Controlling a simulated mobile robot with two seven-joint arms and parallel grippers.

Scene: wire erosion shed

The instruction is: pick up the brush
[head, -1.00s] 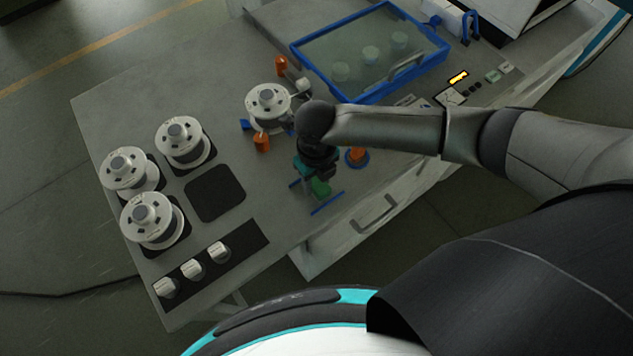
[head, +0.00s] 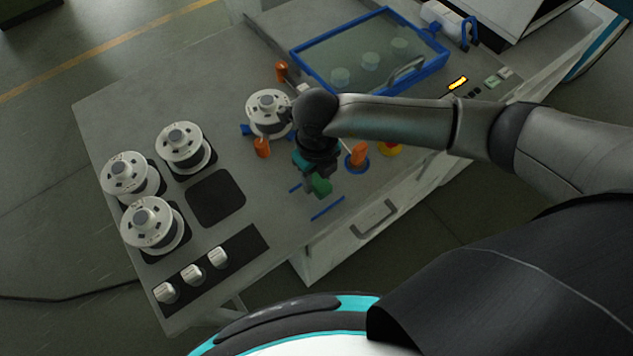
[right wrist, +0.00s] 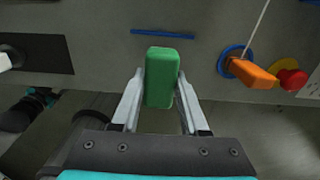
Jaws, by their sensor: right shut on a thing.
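The brush shows as a green block (right wrist: 161,80) between the two fingers of my right gripper (right wrist: 160,75) in the right wrist view. The fingers are shut on its sides. In the head view the green brush (head: 320,185) hangs under my right gripper (head: 314,178) near the table's front edge, close to two blue strips on the table. It looks a little above the table. Its underside is hidden. My left gripper is not in view.
Orange pegs (head: 357,155) and a white spool (head: 268,112) stand close to my right gripper. A red button (right wrist: 291,79) is nearby. A blue-rimmed tray (head: 330,84) lies at the back. More spools stand on the left; a bare black pad (head: 215,197) lies beside them.

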